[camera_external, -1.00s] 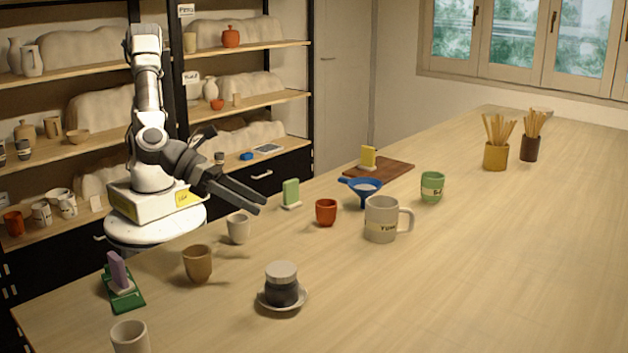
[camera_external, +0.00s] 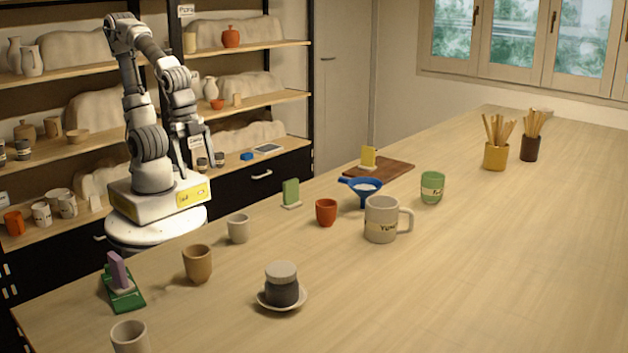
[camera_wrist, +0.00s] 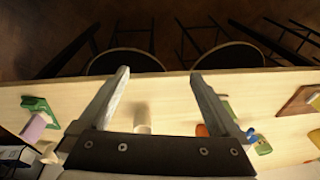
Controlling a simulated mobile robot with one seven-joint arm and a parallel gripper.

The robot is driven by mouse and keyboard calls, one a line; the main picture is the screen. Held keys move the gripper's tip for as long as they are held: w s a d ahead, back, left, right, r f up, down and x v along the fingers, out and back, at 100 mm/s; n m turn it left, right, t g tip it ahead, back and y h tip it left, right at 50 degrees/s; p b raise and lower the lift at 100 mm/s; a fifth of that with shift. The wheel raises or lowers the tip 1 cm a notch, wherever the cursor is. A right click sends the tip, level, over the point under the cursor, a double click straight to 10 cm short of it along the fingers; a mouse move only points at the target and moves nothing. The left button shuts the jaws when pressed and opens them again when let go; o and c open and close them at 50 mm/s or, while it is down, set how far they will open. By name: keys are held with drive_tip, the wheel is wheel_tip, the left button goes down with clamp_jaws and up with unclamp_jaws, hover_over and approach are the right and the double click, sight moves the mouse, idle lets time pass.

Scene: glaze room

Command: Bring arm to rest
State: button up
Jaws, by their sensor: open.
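My arm is folded up above its base, clear of the table. My gripper (camera_external: 198,165) hangs pointing down beside the arm, at the back side of the table. In the wrist view my gripper (camera_wrist: 160,73) has its two fingers spread wide with nothing held between them. A pale cup (camera_wrist: 142,115) shows between the fingers there, down on the table and apart from them.
The table (camera_external: 480,260) carries a pale cup (camera_external: 238,229), a tan cup (camera_external: 197,264), an orange cup (camera_external: 326,212), a large mug (camera_external: 381,220), a blue funnel (camera_external: 363,193) and a lidded jar (camera_external: 282,287). Shelves (camera_external: 250,97) stand behind my arm.

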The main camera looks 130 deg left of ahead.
wheel_tip(320, 180, up, 12)
drive_tip(key=s+d+n+t+p, duration=0.1)
drive_tip(key=s+t+p, duration=0.1)
drive_tip(key=t+p, duration=0.1)
drive_tip(key=shift+s+t+h+p, duration=0.3)
drive_tip(key=shift+t+h+p, duration=0.1)
drive_tip(key=shift+p, duration=0.4)
